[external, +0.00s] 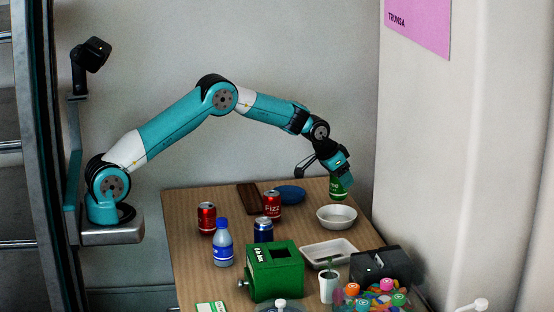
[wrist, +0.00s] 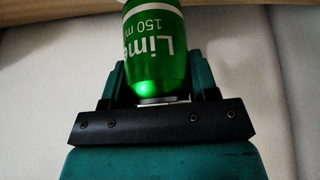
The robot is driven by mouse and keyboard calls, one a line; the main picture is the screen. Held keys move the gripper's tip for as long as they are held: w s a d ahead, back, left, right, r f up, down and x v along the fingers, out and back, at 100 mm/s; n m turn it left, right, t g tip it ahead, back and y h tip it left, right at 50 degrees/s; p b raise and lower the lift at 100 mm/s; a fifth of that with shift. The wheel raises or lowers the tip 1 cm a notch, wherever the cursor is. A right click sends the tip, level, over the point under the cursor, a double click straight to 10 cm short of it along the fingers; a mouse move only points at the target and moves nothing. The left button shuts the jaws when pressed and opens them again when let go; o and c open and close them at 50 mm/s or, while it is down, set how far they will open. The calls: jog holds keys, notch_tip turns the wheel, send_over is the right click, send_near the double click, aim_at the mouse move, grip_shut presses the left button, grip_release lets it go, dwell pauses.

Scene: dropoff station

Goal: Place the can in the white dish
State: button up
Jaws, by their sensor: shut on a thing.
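My gripper (external: 338,172) is shut on a green can (external: 338,188), held above the far right part of the table. In the wrist view the can (wrist: 156,55) shows white "Lime" lettering and sits between the fingers of my gripper (wrist: 155,85). The white dish could be the round white bowl (external: 337,217), just below and in front of the can, or the rectangular white tray (external: 329,252) further forward. The can is above and behind the round bowl's rim in the picture; the exact gap cannot be told.
The wooden table (external: 188,258) also holds two red cans (external: 206,218), a blue can (external: 263,231), a bottle (external: 222,244), a blue bowl (external: 290,195), a green box (external: 274,272) and a black device (external: 383,265). A pale wall stands close on the right.

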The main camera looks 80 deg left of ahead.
aim_at(340, 200)
notch_tip(340, 200, down, 7)
jog(key=shift+f, duration=0.2)
dwell(0.3)
jog(key=shift+f, duration=0.15)
jog(key=o, duration=0.9)
